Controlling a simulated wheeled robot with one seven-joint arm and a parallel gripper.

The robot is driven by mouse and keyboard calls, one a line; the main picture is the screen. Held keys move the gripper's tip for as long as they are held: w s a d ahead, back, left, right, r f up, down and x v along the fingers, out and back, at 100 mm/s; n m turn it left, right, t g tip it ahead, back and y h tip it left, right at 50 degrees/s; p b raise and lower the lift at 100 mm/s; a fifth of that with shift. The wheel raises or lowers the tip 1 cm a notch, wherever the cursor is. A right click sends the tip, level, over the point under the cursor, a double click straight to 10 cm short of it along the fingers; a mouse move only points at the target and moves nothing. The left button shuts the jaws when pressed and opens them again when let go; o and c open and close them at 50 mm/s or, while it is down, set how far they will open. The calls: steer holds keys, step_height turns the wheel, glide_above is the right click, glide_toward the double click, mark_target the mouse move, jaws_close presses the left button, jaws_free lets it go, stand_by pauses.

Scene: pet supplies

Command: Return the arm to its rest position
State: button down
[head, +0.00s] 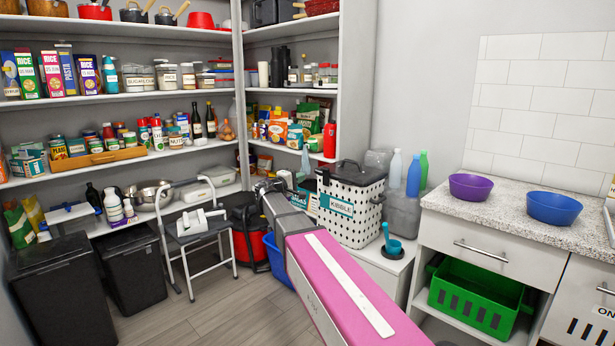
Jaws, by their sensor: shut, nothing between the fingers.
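My arm (345,290) reaches from the bottom edge of the head view up and leftward into the room. It has a long pink link with a white strip on top, then a grey section. Its far end is a small dark and silver part in front of the black container by the shelves. No gripper fingers can be made out there. Nothing held by the arm is visible.
A dotted kibble bin (350,206) and a teal scoop (393,243) stand close right of my arm. A folding step stool (197,245) and black bins (133,275) are left. A counter (500,215) holds purple (471,187) and blue (554,208) bowls. Floor (215,310) shows between.

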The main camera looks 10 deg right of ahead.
steer(key=s+d+f+m+g+y, duration=0.25)
steer(key=s+f, duration=0.45)
steer(key=f, duration=0.4)
steer(key=s+d+f+m+g+y, duration=0.1)
steer(key=s+d+f+g+y, duration=0.3)
steer(key=s+f, duration=0.55)
steer(key=s+a+f+m+g+y, duration=0.2)
steer(key=s+f+y, duration=0.2)
steer(key=s+f, duration=0.3)
steer(key=s+a+f+m+g+y, duration=0.1)
steer(key=s+a+f+g+y, duration=0.1)
steer(key=s+f+y, duration=0.3)
steer(key=s+f, duration=0.2)
steer(key=s, duration=0.2)
steer(key=shift+s+a+f+m+g, duration=0.3)
steer(key=shift+s+f+m+g, duration=0.05)
steer(key=shift+s+f, duration=0.05)
